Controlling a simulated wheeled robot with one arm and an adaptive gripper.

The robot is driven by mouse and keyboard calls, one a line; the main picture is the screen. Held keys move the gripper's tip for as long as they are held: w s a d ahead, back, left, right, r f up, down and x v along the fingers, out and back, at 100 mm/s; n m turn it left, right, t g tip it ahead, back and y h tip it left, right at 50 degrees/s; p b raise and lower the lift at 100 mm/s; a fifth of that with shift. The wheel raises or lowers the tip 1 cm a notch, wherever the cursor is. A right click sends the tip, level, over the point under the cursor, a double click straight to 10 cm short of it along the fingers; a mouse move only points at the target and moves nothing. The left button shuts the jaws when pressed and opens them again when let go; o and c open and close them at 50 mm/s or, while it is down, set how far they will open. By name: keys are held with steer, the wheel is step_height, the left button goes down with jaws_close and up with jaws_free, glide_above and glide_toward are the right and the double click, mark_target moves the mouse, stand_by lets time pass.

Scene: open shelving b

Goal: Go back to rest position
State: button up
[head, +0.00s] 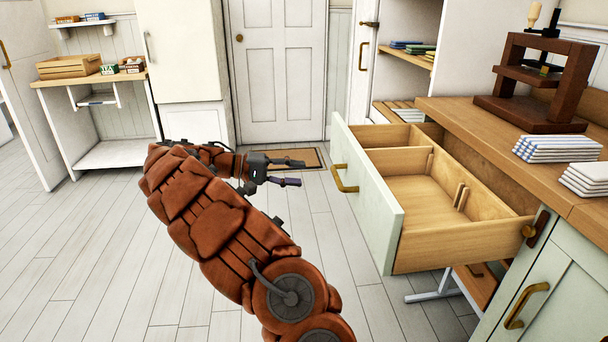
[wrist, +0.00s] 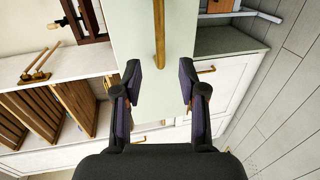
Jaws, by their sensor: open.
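My gripper (head: 284,172) is at the end of my orange-brown arm, in the middle of the head view. It points right, toward the pale green front of a pulled-out drawer (head: 377,213), and is apart from its brass handle (head: 344,180). In the wrist view my gripper (wrist: 159,88) has its two dark fingers spread with nothing between them. The drawer handle (wrist: 159,35) shows beyond the fingertips. The drawer stands open and its wooden compartments look empty.
A wooden counter (head: 465,125) at the right bears a brown press (head: 541,85) and folded striped cloths (head: 556,149). A side table (head: 90,78) with a wooden crate stands at the far left. A white door (head: 283,65) and doormat (head: 300,159) are behind. Floor (head: 100,250) at left is clear.

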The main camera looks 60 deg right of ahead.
steer(key=shift+r, duration=0.1)
stand_by(0.6)
steer(key=s+a+r+n+t+y+p, duration=0.25)
steer(key=s+a+r+p, duration=0.55)
steer(key=a+r+p, duration=0.5)
steer(key=s+a+r+n+t+y+p, duration=0.2)
steer(key=s+a+p, duration=0.2)
steer(key=a, duration=0.5)
steer(key=s+a+r+n+t+y+p, duration=0.2)
steer(key=s+a+p, duration=0.3)
steer(key=a, duration=0.5)
steer(key=s+a+r+n+t+y+p, duration=0.2)
steer(key=s+a+n+t+y+p, duration=0.1)
steer(key=a+p, duration=0.4)
steer(key=s+a+y, duration=0.1)
steer(key=s+a, duration=0.1)
steer(key=a, duration=0.1)
steer(key=shift+r, duration=0.15)
steer(key=shift+d, duration=0.2)
